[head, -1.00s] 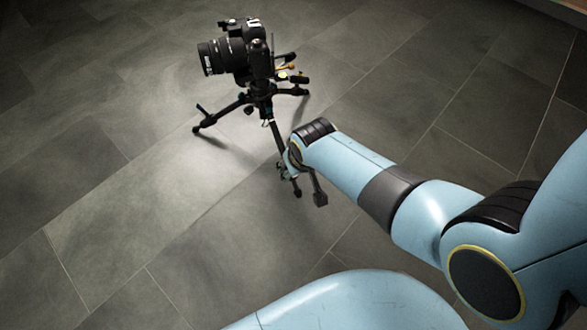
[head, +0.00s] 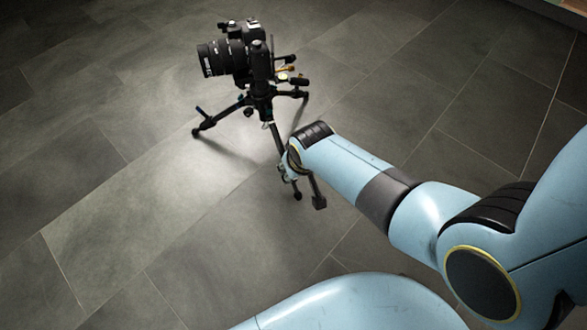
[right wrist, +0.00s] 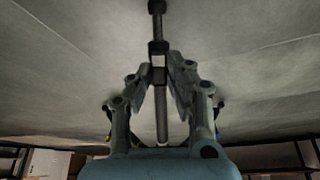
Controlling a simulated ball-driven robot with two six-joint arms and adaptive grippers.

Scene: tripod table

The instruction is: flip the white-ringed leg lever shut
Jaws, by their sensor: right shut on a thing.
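A small black tripod (head: 262,103) stands on the floor with a camera on top. Its front leg runs down toward my right arm and is partly hidden by the wrist. My right gripper (head: 305,190) is at this leg, low down. In the right wrist view, my gripper's fingers (right wrist: 161,82) are closed in on both sides of the leg (right wrist: 161,118). A dark collar with a small white patch (right wrist: 158,60) sits on the leg at the fingertips. I cannot make out the lever itself or its position. My left gripper is out of view.
A black camera (head: 235,53) with a long lens sits on the tripod, its lens pointing left. A second leg (head: 215,121) spreads left and another (head: 292,93) right. The grey tiled floor (head: 130,220) around is clear.

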